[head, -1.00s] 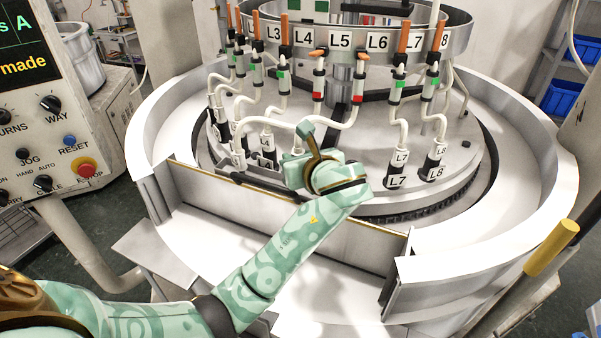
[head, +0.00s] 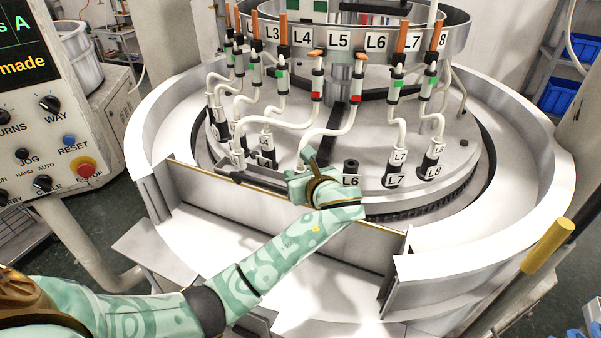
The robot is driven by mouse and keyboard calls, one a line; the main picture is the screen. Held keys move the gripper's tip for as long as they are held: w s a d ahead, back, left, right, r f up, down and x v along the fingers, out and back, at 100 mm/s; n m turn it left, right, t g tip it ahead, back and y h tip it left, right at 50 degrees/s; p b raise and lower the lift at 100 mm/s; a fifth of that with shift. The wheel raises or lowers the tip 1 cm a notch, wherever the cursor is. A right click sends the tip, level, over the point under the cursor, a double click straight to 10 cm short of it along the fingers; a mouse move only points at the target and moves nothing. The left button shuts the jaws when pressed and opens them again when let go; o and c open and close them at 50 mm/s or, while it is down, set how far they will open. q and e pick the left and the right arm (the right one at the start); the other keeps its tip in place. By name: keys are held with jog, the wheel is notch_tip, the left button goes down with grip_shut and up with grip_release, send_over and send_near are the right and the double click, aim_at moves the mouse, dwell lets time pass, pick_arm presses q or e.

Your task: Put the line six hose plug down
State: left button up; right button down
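My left gripper (head: 308,168) reaches in over the near rim of the round machine. A white hose runs from the red-banded line six valve (head: 357,88), under the L6 label, down into the gripper's far side. The hose end goes in at the fingers, which appear closed on the plug; the plug itself is mostly hidden by the gripper. The black L6 socket (head: 351,167) stands just right of the gripper on the grey plate, its top bare with no hose on it. My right gripper is not in view.
Plugged hoses stand in L7 (head: 394,168) and L8 (head: 433,160) to the right, and L4 (head: 266,150) to the left. The white machine rim (head: 530,200) surrounds the plate. A control panel (head: 45,120) stands at the left.

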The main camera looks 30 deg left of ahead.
pick_arm(q)
jog(key=v, duration=1.2)
jog(key=shift+r+b, duration=0.2)
jog(key=shift+b, duration=0.25)
